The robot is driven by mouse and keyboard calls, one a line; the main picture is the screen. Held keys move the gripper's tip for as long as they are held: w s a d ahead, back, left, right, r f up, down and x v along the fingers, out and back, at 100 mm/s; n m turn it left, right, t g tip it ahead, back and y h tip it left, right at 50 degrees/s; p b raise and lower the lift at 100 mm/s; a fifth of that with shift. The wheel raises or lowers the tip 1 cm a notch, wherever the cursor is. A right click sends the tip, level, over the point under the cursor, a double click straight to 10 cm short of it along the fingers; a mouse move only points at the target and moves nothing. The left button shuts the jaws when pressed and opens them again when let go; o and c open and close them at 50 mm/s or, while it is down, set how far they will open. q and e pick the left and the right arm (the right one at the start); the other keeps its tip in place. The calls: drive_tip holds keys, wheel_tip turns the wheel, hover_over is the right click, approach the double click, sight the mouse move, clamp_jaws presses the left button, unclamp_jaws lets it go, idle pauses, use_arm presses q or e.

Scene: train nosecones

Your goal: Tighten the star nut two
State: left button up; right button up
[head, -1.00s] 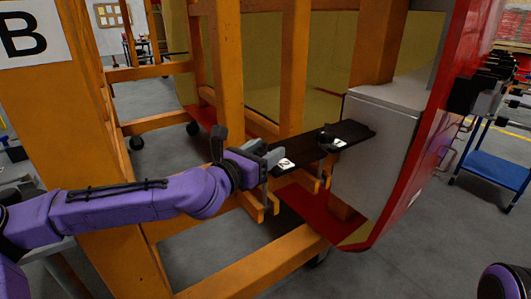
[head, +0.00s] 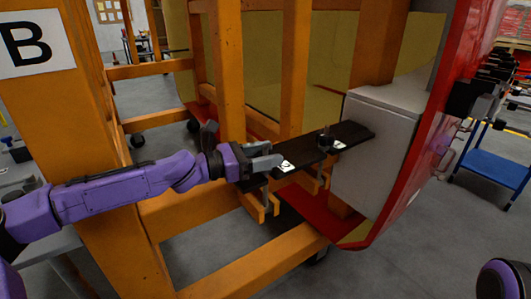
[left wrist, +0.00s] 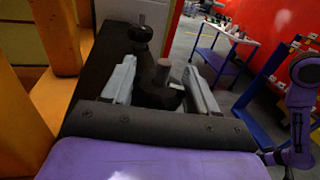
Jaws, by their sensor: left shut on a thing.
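A long black bar (head: 306,155) sticks out from the grey block and carries two small white labels. The far star nut (head: 326,138), a black knob, stands on the bar beside the far label, clear of my gripper; it also shows in the left wrist view (left wrist: 140,33). My left gripper (head: 268,165) is at the bar's near end, by the near label (head: 285,166), whose number looks like a 2. In the left wrist view, its grey fingers (left wrist: 160,88) are closed around the near star nut (left wrist: 158,97), with a grey stud rising from it. The head view hides this nut. My right gripper is out of view.
Orange frame posts (head: 229,80) stand just behind the bar, and an orange beam (head: 250,262) runs below. The grey block (head: 375,150) and red nosecone shell (head: 440,120) bound the right. A blue cart (head: 493,170) stands farther right on open floor.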

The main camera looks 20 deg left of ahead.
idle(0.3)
use_arm(q)
drive_tip(key=o, duration=1)
drive_tip(key=shift+d, duration=0.1)
drive_tip(key=p+v, duration=0.1)
drive_tip(key=v, duration=0.1)
drive_tip(key=p+v, duration=0.1)
drive_tip(key=v, duration=0.2)
drive_tip(key=p+v, duration=0.1)
drive_tip(key=v, duration=0.1)
drive_tip(key=shift+s+r+p, duration=0.1)
drive_tip(key=shift+r+p, duration=0.15)
drive_tip(key=shift+p, duration=0.05)
drive_tip(key=shift+s+a+f, duration=0.1)
drive_tip(key=shift+a+f, duration=0.05)
drive_tip(key=shift+a, duration=0.15)
drive_tip(key=shift+d+f, duration=0.1)
drive_tip(key=shift+f, duration=0.05)
